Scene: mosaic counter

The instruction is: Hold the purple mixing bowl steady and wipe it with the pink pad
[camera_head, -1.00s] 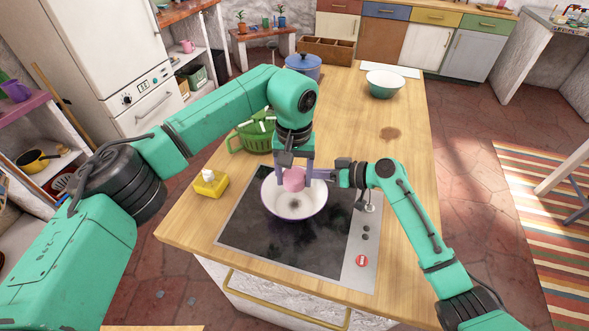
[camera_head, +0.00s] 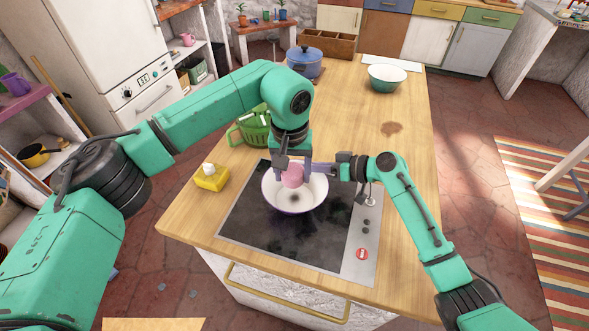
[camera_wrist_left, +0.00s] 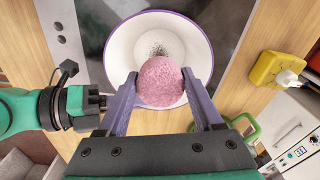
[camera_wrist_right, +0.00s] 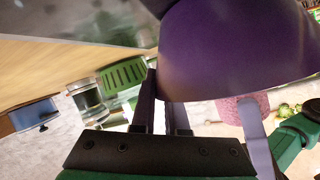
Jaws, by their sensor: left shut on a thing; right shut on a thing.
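The mixing bowl (camera_head: 312,198) stands on the black cooktop, white inside with a purple rim and outside. A dark smudge (camera_wrist_left: 158,48) lies on its inner bottom. My left gripper (camera_wrist_left: 160,76) is shut on the round pink pad (camera_head: 292,176) and holds it inside the bowl, at the side away from me. Whether the pad touches the bowl I cannot tell. My right gripper (camera_head: 328,172) is shut on the bowl's wall at its far right side. The purple outer wall (camera_wrist_right: 235,45) fills much of the right wrist view, and the pad partly shows behind it.
A blue pot (camera_head: 304,66), a wooden box (camera_head: 326,45) and a green bowl (camera_head: 387,80) stand at the far end. A brown stain (camera_head: 391,128) marks the clear right side.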

